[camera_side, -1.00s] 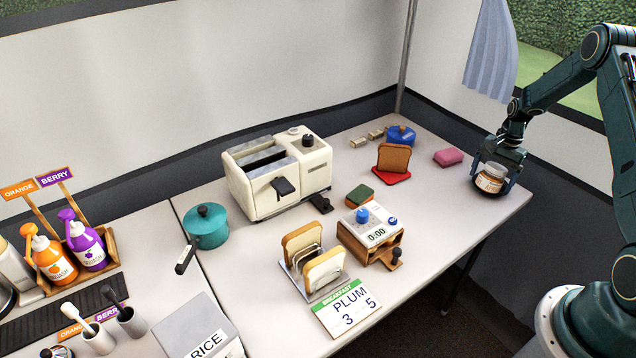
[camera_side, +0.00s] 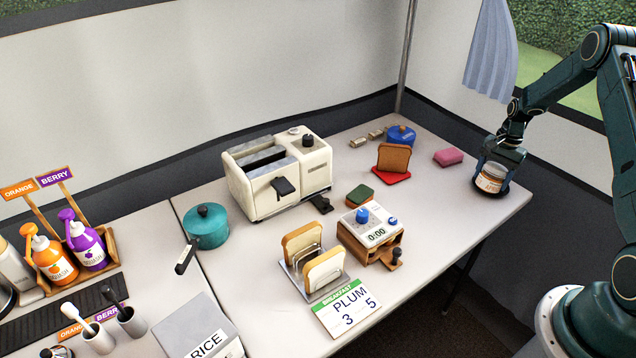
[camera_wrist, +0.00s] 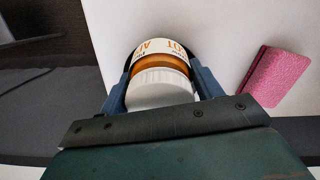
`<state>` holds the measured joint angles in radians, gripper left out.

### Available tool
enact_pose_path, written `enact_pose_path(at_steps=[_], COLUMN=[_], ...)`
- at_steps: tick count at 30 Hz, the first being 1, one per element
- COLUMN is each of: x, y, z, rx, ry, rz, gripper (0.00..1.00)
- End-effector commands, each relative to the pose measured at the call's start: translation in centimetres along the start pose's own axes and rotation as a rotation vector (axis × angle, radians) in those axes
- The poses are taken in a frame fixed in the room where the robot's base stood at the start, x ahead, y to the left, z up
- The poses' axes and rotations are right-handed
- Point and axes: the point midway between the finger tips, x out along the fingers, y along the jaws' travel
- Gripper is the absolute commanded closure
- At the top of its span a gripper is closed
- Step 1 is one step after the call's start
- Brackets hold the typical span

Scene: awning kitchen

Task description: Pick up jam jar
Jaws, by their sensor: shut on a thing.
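The jam jar (camera_side: 491,178) has a white lid, orange contents and a white label with orange print. It stands upright on a dark round base at the right end of the table. My gripper (camera_side: 499,171) is around the jar from above, shut on it, with one finger on each side. In the wrist view the jar (camera_wrist: 158,85) sits between the two blue fingers of my gripper (camera_wrist: 165,92), lid toward the camera. The jar's lower part is hidden in the wrist view.
A pink sponge (camera_side: 448,157) lies left of the jar; it also shows in the wrist view (camera_wrist: 270,77). Toast stands on a red mat (camera_side: 393,178), with a blue pot (camera_side: 401,135) behind. The table's right edge is close to the jar. The tabletop in front of the sponge is clear.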

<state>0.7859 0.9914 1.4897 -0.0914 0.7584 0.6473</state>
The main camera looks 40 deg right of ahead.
Motion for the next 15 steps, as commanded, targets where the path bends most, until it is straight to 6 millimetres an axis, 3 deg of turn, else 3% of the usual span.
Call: enact_pose_path(at_steps=[8, 15], x=[-1.2, -4.5], y=[-0.1, -0.1], z=[0.1, 0.5], rx=[0.0, 0.0], ry=[0.002, 0.003], rz=[-0.002, -0.003], gripper=[0.7, 0.7])
